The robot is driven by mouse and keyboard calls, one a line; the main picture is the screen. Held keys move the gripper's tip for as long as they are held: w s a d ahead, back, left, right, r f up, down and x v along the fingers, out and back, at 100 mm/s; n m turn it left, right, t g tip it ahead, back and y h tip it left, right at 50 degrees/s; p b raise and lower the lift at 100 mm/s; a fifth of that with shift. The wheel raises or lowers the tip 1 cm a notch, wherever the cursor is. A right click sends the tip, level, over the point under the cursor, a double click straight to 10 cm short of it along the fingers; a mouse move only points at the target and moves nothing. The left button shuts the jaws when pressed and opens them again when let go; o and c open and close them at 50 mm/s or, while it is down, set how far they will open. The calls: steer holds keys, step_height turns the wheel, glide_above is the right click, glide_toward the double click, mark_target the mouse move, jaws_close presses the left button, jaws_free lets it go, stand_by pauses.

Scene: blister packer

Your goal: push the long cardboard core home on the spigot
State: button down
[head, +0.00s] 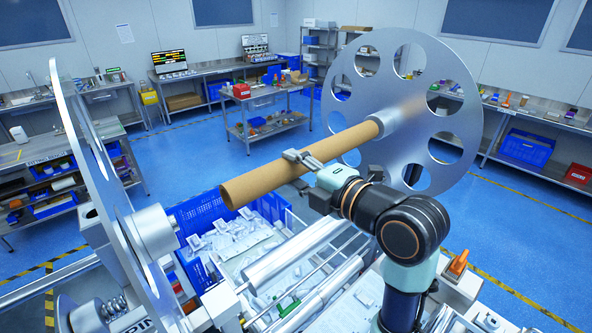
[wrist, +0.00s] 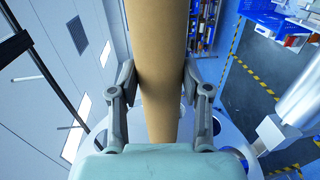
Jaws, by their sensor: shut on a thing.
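The long brown cardboard core (head: 270,181) lies across the machine, its left end open and free in the air. Its right end meets the metal spigot (head: 387,117) of the right reel disc; I cannot tell how deep it sits. My gripper (head: 303,160) is shut around the middle of the core. In the wrist view the core (wrist: 160,45) runs up the middle, between the two fingers of my gripper (wrist: 159,88). The left hub (head: 150,232) stands apart from the core's open left end.
The large right disc (head: 455,125) with round holes and the left disc (head: 75,120) stand upright either side. Below the core are metal rollers (head: 275,262) and a blue crate (head: 200,215). Workbenches stand farther back.

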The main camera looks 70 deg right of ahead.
steer(key=shift+s+d, duration=0.3)
steer(key=shift+d, duration=0.35)
stand_by(0.7)
steer(key=shift+c, duration=2.2)
jaws_free()
steer(key=shift+d, duration=0.1)
steer(key=shift+s, duration=0.1)
steer(key=v, duration=0.7)
